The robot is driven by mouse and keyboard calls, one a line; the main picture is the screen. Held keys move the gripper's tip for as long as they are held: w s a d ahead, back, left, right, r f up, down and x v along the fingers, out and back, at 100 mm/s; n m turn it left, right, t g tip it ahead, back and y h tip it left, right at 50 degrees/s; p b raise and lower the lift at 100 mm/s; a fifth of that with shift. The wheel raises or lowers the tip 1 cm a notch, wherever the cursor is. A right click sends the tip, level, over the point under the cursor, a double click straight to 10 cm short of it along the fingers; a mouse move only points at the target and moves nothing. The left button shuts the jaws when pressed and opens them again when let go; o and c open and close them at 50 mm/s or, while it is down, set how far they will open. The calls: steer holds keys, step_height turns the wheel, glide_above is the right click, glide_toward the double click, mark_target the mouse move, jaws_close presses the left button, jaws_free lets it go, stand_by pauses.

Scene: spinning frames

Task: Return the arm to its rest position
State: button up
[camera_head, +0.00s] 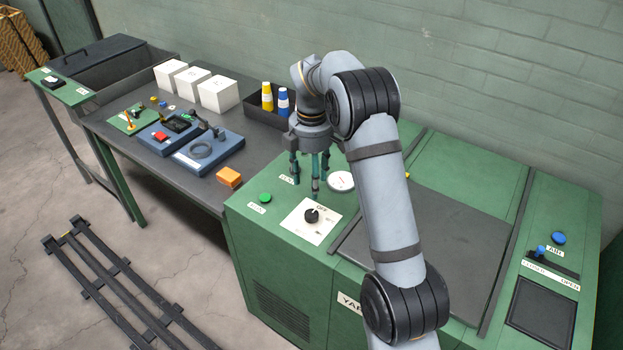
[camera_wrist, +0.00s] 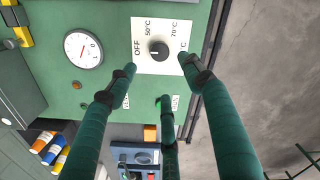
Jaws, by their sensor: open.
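My arm reaches over the green machine (camera_head: 275,285) in the head view. My gripper (camera_head: 312,180) points down above the machine's top, with its green fingers spread and nothing between them. In the wrist view, my gripper (camera_wrist: 160,85) also shows spread and empty. A black knob (camera_head: 311,215) on a white dial plate (camera_head: 300,229) lies just below the fingertips. The knob (camera_wrist: 158,49) shows in the wrist view beside marks reading OFF, 50°C and 70°C. The fingers appear apart from the knob.
A round gauge (camera_head: 340,181) and a green button (camera_head: 265,198) are near my gripper. A dark bench (camera_head: 205,190) at left holds white boxes (camera_head: 218,95), a black bin (camera_head: 262,118) with bobbins, and an orange block (camera_head: 229,177). A rack (camera_head: 120,290) lies on the floor.

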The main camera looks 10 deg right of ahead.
mark_target(312, 214)
steer(key=shift+f, duration=0.1)
stand_by(0.3)
step_height(312, 214, down, 12)
stand_by(0.5)
